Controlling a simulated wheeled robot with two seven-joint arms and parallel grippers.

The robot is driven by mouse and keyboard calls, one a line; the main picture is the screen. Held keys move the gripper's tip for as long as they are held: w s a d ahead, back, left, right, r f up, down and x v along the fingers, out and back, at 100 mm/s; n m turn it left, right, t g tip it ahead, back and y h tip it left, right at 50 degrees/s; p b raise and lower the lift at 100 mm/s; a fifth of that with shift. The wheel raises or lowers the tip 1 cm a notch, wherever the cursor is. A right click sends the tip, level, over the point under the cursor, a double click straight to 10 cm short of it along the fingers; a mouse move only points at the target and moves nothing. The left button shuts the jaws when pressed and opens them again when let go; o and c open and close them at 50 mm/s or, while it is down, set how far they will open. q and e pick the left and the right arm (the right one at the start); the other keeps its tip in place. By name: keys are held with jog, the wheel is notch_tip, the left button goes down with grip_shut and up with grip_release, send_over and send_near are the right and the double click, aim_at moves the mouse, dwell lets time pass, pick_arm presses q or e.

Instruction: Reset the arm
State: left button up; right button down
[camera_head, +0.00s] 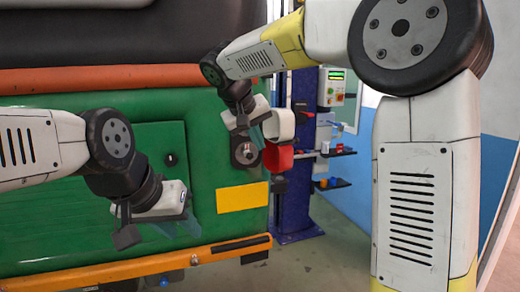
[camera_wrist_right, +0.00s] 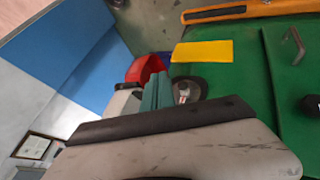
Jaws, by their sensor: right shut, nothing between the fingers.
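My left gripper (camera_head: 178,230) hangs in front of the green rear panel of the rickshaw (camera_head: 60,225), at the left of the head view. Its teal fingers point downward, but their gap is unclear.
A yellow plate (camera_head: 242,197) and an orange bumper bar (camera_head: 130,265) are on the rickshaw. A dark blue lift post (camera_head: 299,200) with a control box (camera_head: 331,87) and small shelves stands behind it. Grey floor is open at the lower right. A framed picture (camera_wrist_right: 35,147) hangs on the wall.

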jog(key=v, duration=0.5)
jog(key=s+d+f+g+y, duration=0.2)
jog(key=s+d+f, duration=0.3)
jog(key=s+d, duration=0.5)
jog(key=s+d+f+m+t+y, duration=0.1)
jog(key=s+d+f+m+y, duration=0.1)
jog(key=s+d+f, duration=0.3)
jog(key=s+f+y, duration=0.1)
jog(key=s+f, duration=0.3)
jog(key=s, duration=0.3)
jog(key=shift+m+t+y, duration=0.3)
jog(key=shift+m, duration=0.1)
